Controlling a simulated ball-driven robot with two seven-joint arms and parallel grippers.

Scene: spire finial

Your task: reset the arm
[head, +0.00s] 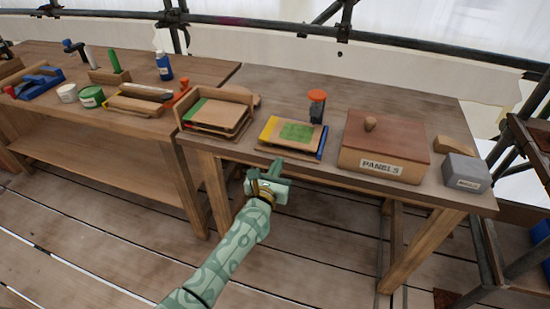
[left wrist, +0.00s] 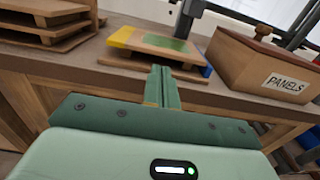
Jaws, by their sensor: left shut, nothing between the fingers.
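My left gripper (head: 274,172) is in front of the right workbench's front edge, in the lower middle of the head view. Its fingers are shut with nothing between them. In the left wrist view the closed fingers (left wrist: 162,84) point toward a wooden board with a green patch (left wrist: 165,45). The gripper is apart from that board, which also shows in the head view (head: 297,132) with yellow and blue edges. My right gripper is not in view.
The right bench (head: 425,108) holds a wooden tray (head: 217,112), an orange-topped post (head: 317,104), a lidded PANELS box (head: 384,148) and a grey block (head: 466,172). The left bench (head: 75,58) holds bottles and tools. Plank floor (head: 110,240) lies open in front.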

